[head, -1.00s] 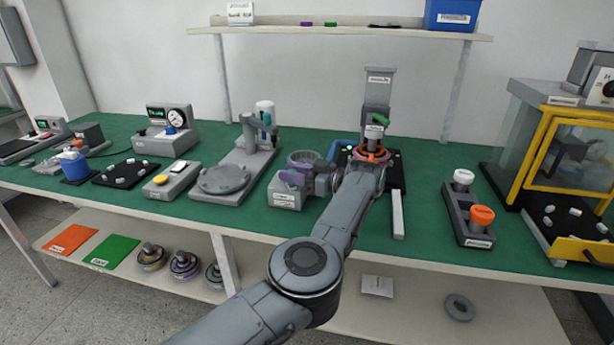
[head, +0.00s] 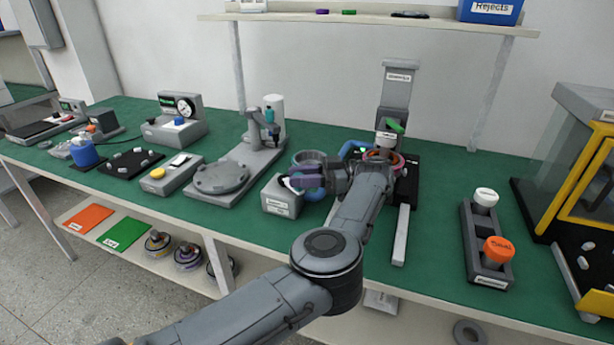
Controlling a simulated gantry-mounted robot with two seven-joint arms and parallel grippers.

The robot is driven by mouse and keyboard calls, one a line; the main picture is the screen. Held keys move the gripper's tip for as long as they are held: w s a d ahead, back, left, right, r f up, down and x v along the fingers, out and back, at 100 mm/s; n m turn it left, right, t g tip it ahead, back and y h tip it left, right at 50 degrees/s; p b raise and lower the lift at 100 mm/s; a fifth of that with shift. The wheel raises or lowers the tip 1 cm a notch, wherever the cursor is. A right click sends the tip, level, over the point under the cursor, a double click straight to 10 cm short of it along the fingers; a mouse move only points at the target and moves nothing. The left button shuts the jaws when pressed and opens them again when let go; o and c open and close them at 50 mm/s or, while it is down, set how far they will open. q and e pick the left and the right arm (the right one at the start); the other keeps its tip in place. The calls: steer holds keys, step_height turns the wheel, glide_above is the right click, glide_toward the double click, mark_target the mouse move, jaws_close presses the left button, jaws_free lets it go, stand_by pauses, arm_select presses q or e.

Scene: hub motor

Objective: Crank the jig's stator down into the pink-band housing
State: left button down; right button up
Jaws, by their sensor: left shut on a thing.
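The jig (head: 396,88) is a tall grey column with a label at the back of the green table. A green part (head: 395,125) is under its head. Below it an orange-pink ring (head: 385,155) sits over the dark base, partly hidden by my left arm; I cannot tell housing from stator there. My left gripper (head: 312,177) points left from the wrist, in front of the jig and above a grey labelled block. A purple piece shows at its jaws. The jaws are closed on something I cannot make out. My right gripper is not in view.
A grey labelled block (head: 281,198) and a teal-rimmed ring (head: 309,159) stand close to the left gripper. A grey turntable fixture (head: 221,180) is further left. A holder with an orange-capped bottle (head: 497,250) stands right. A yellow-framed cabinet (head: 585,170) bounds the right side.

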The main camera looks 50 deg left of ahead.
arm_select(q)
steer(key=shift+s+a, duration=0.1)
stand_by(0.3)
steer(key=c, duration=1.2)
jaws_free()
steer(key=shift+o, duration=1)
steer(key=shift+a, duration=0.1)
steer(key=shift+o, duration=0.5)
steer(key=shift+s+a, duration=0.15)
